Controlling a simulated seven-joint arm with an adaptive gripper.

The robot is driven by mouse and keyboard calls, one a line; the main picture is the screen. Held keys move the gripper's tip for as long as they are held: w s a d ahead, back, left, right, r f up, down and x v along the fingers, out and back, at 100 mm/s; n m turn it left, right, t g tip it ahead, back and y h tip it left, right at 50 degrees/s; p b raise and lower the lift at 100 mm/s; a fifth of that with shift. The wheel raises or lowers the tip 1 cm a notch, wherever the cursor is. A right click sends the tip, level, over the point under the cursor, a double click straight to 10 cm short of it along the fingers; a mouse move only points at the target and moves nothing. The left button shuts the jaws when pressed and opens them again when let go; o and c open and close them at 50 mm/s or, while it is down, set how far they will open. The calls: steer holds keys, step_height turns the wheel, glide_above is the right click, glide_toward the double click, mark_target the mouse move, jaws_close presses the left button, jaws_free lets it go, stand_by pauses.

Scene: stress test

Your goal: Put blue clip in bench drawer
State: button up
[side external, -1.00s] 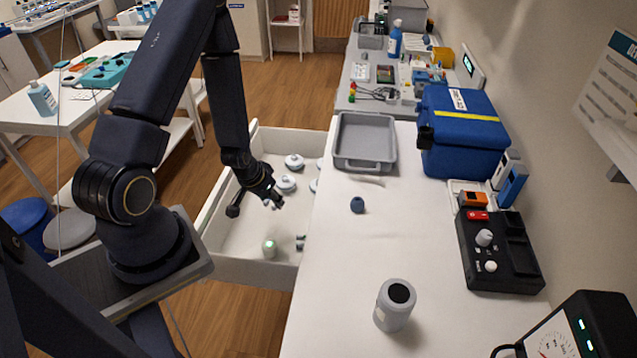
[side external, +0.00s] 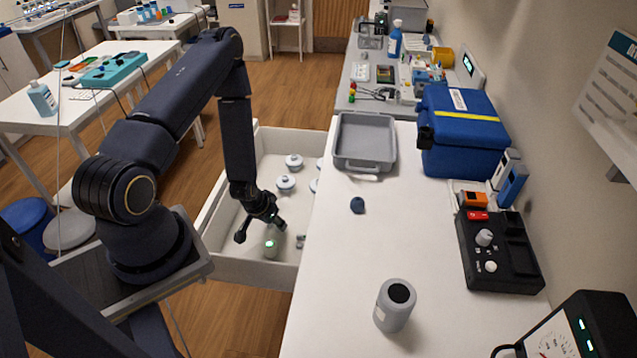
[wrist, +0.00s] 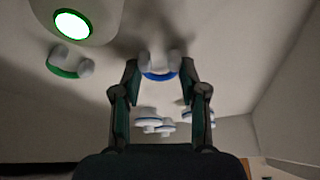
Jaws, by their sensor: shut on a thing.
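The blue clip (wrist: 160,72), a curved blue strip with pale rounded ends, shows between the fingers of my gripper (wrist: 160,88) in the wrist view. My gripper is shut on it. In the side view my gripper (side external: 262,231) is low inside the open bench drawer (side external: 245,268), near its near end; the clip cannot be made out there. I cannot tell whether the clip touches the drawer floor.
A pale device with a lit green ring (side external: 271,248) stands close to my gripper, with a green clip (wrist: 64,68) beside it. Several white lidded pots (side external: 286,183) stand farther back. The white bench (side external: 345,260) borders the drawer; a grey tray (side external: 362,165) stands on it.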

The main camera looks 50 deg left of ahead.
steer(key=shift+f, duration=0.15)
steer(key=o, duration=0.7)
steer(key=shift+o, duration=0.2)
steer(key=v, duration=0.8)
step_height(320, 180, up, 12)
steer(key=m, duration=0.2)
glide_above(270, 235)
steer(key=w+d, duration=0.2)
steer(key=w, duration=0.4)
step_height(270, 235, up, 9)
steer(key=d+t, duration=0.1)
steer(key=d, duration=0.2)
steer(key=s+d+r+m+h, duration=0.1)
steer(key=s+d+r, duration=0.3)
steer(key=s+r, duration=0.2)
steer(key=s+d+r+m, duration=0.1)
steer(key=s+d+r, duration=0.3)
steer(key=r, duration=0.6)
steer(key=shift+s+r+t+h, duration=0.3)
steer(key=shift+s+h, duration=0.1)
steer(key=shift+s, duration=0.85)
